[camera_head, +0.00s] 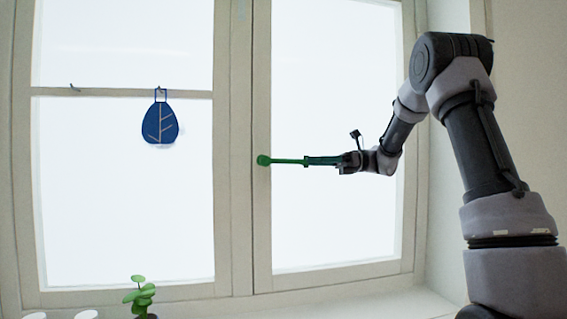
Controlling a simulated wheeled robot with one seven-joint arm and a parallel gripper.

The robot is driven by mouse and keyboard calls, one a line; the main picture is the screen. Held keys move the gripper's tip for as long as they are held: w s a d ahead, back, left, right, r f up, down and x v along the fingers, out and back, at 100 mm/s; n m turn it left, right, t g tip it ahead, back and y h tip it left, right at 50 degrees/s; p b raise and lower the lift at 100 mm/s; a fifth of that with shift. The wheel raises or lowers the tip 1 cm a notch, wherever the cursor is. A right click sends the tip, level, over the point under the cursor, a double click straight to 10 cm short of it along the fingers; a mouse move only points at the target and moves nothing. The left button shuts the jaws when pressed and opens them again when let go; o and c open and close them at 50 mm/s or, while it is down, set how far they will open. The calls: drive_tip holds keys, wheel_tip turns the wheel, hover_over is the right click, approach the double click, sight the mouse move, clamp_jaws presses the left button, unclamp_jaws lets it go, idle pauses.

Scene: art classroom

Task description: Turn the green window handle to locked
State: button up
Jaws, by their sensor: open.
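The green window handle (288,161) is mounted on the middle frame of the window. Its round base (263,160) is on the frame, and its lever points right, about level, in front of the right pane. My gripper (322,161) is at the lever's free right end, with its fingers along the lever's sides. The fingers are open; whether they touch the lever is too small to tell. The tip of the lever is partly hidden by the gripper.
A blue leaf-shaped ornament (160,122) hangs on the left window's crossbar. A green potted plant (140,295) stands at the sill's lower left, beside white rounded things (85,315) cut off by the picture edge. The area below the handle is clear.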

sight(271, 161)
drive_tip(key=x, duration=0.8)
drive_tip(key=shift+a, duration=0.3)
clamp_jaws()
idle(1.0)
